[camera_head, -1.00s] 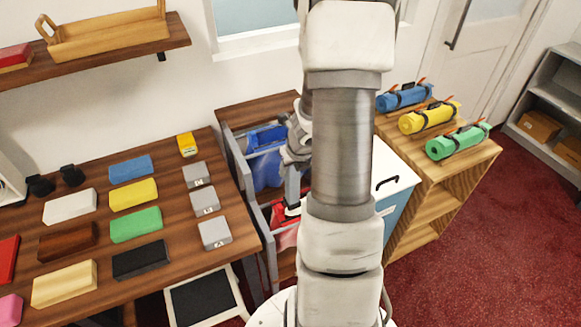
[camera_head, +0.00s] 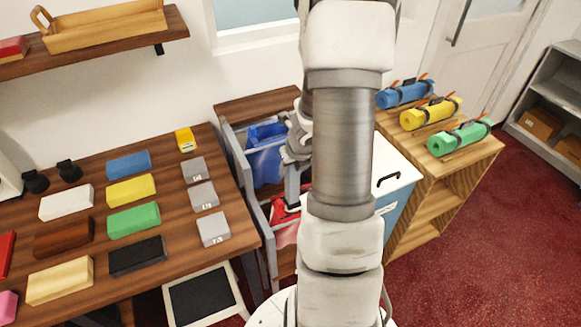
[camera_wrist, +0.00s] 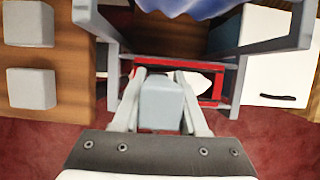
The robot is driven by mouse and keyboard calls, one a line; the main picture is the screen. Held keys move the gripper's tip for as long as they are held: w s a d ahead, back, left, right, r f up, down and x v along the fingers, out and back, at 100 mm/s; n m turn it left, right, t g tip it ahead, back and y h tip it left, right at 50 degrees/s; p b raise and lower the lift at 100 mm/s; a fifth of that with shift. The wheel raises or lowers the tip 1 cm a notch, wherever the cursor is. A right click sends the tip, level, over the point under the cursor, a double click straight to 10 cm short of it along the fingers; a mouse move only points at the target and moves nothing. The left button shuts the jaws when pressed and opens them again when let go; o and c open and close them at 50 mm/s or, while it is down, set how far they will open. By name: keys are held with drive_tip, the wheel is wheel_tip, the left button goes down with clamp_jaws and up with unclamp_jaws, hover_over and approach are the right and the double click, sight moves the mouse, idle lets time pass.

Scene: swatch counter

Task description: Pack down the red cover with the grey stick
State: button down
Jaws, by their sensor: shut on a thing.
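The red cover (camera_head: 286,232) is in the lower bay of a grey-framed rack, partly hidden behind my arm in the head view. Its red edge (camera_wrist: 217,82) also shows in the wrist view, around a white area, below and ahead of my fingers. My gripper (camera_wrist: 160,100) is shut on the grey stick (camera_wrist: 160,108), which shows end-on as a grey block between the fingers. In the head view my gripper (camera_head: 293,190) points down over the red cover. Whether the stick touches the cover cannot be told.
A blue cover (camera_head: 265,160) hangs in the upper bay, close to my gripper. Grey rails (camera_head: 240,180) flank the bays. A wooden table (camera_head: 180,215) with coloured blocks is at left. A white-topped cabinet (camera_head: 397,185) and a shelf with rolled mats (camera_head: 430,113) are at right.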

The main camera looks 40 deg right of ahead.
drive_tip(key=shift+f+b, duration=3.95)
drive_tip(key=shift+f, duration=0.15)
drive_tip(key=shift+r, duration=0.15)
wheel_tip(320, 180, up, 11)
drive_tip(key=p, duration=1.1)
drive_tip(key=shift+s+d, duration=0.1)
